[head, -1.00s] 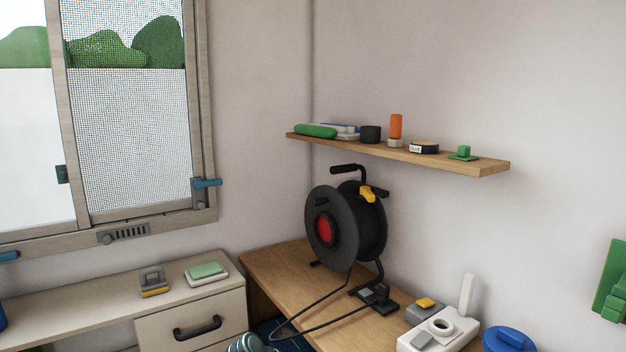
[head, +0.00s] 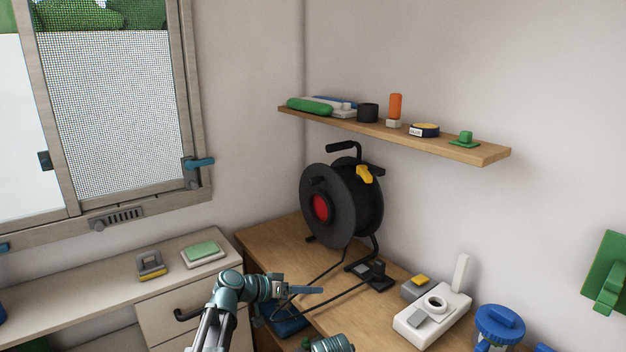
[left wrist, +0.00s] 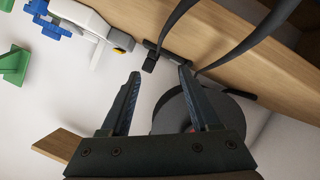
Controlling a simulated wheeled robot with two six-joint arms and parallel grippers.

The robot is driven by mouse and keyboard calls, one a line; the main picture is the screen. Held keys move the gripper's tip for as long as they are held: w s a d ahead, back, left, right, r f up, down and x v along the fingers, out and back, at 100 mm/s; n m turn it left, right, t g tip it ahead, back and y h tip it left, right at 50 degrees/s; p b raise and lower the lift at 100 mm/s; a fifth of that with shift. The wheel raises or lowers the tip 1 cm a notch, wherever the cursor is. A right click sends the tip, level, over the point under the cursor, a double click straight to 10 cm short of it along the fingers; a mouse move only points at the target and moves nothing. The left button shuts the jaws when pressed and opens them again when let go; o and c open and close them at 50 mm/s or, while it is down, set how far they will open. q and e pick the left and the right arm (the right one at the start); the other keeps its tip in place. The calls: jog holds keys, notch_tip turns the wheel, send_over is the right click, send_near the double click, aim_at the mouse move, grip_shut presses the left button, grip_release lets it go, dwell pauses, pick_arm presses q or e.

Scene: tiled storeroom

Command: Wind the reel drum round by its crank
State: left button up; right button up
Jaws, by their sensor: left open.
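The cable reel stands on the wooden worktop (head: 268,236) in the corner. Its black drum (head: 345,222) has a red centre, and a black carrying handle (head: 343,147) arches above it. A small dark knob (head: 317,182) on the drum face looks like the crank grip. A yellow piece (head: 364,174) sits at the frame's upper right. My left gripper (head: 312,291) is open and empty, in front of and below the reel, apart from it. In the left wrist view the open jaws (left wrist: 159,72) point toward the worktop, with the drum (left wrist: 232,108) beyond the right finger.
Black cable (head: 318,279) loops from the reel across the worktop near my left gripper. A wall shelf (head: 455,149) with small items hangs above the reel. A white device (head: 432,317) and a blue lidded container (head: 499,325) stand to the right. A drawer cabinet (head: 100,284) is left.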

pick_arm(q)
jog(key=w+a+r+t+h, duration=0.2)
jog(key=w+r+t+h, duration=0.15)
jog(key=w+r, duration=0.55)
jog(key=n+t, duration=0.1)
jog(key=t, duration=0.5)
send_near(308, 183)
jog(key=p+x, duration=0.5)
jog(key=x, duration=0.5)
jog(key=shift+w+d+r, duration=0.1)
jog(key=shift+d, duration=0.2)
jog(key=shift+w+d+r, duration=0.2)
jog(key=shift+w+d, duration=0.25)
jog(key=shift+d, duration=0.1)
grip_shut()
